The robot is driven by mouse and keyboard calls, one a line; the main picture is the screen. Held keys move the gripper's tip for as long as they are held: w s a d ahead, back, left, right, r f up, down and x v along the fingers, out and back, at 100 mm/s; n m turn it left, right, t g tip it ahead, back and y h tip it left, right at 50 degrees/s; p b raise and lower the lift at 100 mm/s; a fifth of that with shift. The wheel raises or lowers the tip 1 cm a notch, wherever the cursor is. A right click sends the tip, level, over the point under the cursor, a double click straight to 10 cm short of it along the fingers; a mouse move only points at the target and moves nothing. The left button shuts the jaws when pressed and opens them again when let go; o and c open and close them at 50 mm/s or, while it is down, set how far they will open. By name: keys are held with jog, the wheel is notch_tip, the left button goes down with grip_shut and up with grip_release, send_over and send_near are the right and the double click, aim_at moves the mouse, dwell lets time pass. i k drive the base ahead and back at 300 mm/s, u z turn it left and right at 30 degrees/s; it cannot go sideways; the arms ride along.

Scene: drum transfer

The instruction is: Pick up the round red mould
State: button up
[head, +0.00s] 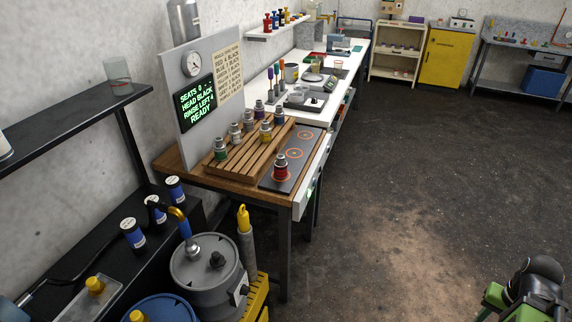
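No thing that I can clearly tell as a round red mould shows in the head view. A small round red-based container (281,172) with a grey top stands on the dark mat (278,185) with orange rings, at the front of the wooden bench. A flat red item (314,57) lies farther back on the white bench. Tiny coloured pieces (510,40) sit on the far right table, too small to tell their shapes.
A wooden rack (240,155) holds several small containers. A grey drum (205,272) and yellow base (257,298) stand at front left. A yellow cabinet (447,58) stands at the back. The middle floor is clear.

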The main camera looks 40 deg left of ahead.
aim_at(281, 167)
jog(key=i, duration=2.35)
jog(key=u, duration=1.3)
jog(key=k, duration=0.2)
jog(key=u, duration=2.6)
jog(key=i, duration=1)
jog(key=u, duration=0.35)
